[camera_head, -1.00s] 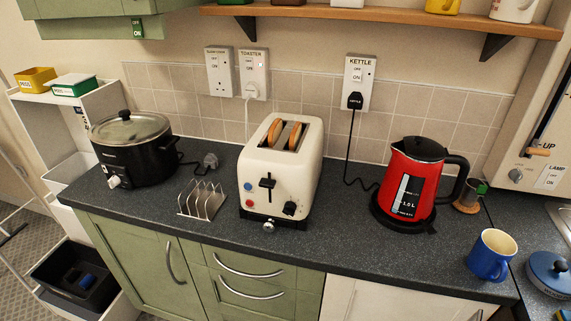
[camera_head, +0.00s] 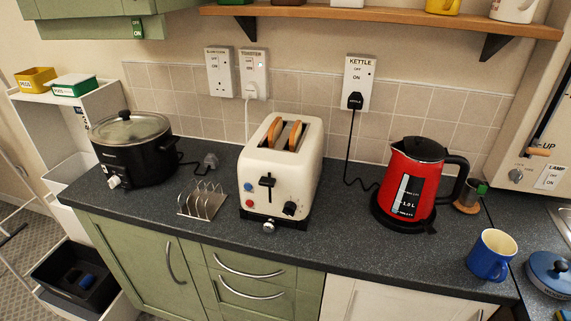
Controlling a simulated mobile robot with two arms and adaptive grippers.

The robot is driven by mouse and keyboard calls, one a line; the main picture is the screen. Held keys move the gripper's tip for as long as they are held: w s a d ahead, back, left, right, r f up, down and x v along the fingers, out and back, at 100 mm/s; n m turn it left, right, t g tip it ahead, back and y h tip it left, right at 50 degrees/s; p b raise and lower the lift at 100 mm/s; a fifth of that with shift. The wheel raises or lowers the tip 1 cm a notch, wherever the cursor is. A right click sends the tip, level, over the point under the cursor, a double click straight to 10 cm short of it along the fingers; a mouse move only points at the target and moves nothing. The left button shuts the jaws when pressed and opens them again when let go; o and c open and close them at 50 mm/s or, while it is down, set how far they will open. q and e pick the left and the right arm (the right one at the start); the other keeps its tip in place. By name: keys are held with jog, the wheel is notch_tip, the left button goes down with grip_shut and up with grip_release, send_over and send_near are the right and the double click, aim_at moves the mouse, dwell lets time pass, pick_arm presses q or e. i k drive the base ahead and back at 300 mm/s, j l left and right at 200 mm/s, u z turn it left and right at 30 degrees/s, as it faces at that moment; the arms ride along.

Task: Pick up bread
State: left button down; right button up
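Two slices of bread stand upright in the slots of the cream toaster (camera_head: 282,165), with their brown top edges showing above the slots. The left slice (camera_head: 275,132) and the right slice (camera_head: 295,136) are side by side; their lower parts are hidden inside the toaster. The toaster stands on the dark worktop near the middle of the head view. Neither of my grippers shows in this view.
A metal toast rack (camera_head: 202,201) stands left of the toaster, with a black slow cooker (camera_head: 138,158) beyond it. A red kettle (camera_head: 408,187) and a blue mug (camera_head: 491,256) stand to the right. A wooden shelf (camera_head: 385,18) overhangs the back. The worktop (camera_head: 335,225) between toaster and kettle is clear.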

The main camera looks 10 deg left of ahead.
aim_at(276, 130)
jog(key=j+z, duration=0.3)
jog(key=j, duration=0.35)
jog(key=k+j+z, duration=0.1)
jog(key=j+z, duration=0.2)
jog(key=j, duration=0.35)
